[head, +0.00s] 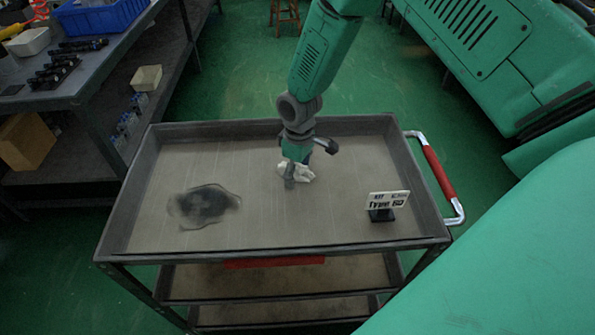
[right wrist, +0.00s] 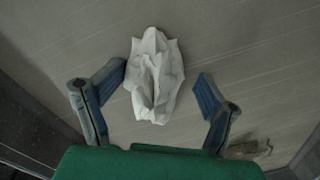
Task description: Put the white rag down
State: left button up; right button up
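The white rag (head: 306,174) is a crumpled bundle on the top tray of the grey cart (head: 250,225), partly hidden by my right gripper (head: 294,178) in the head view. In the right wrist view the rag (right wrist: 154,76) rests on the tray surface, beyond and between the fingertips. My right gripper (right wrist: 163,84) is open there, its blue fingers spread wide. The left finger is close to the rag's edge; a clear gap separates the rag from the right finger. My left gripper is not in view.
A dark stain or patch (head: 205,205) lies on the left of the tray. A small sign (head: 389,200) stands at the right, near the red-handled bar (head: 438,175). A workbench (head: 75,85) with bins and tools is at the left. The tray's raised rim surrounds open room.

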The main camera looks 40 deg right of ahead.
jog(key=shift+d, duration=0.1)
jog(key=shift+w+r, duration=0.1)
jog(key=shift+r, duration=0.15)
notch_tip(320, 180, up, 14)
jog(key=p, duration=0.1)
jog(key=shift+d, duration=0.15)
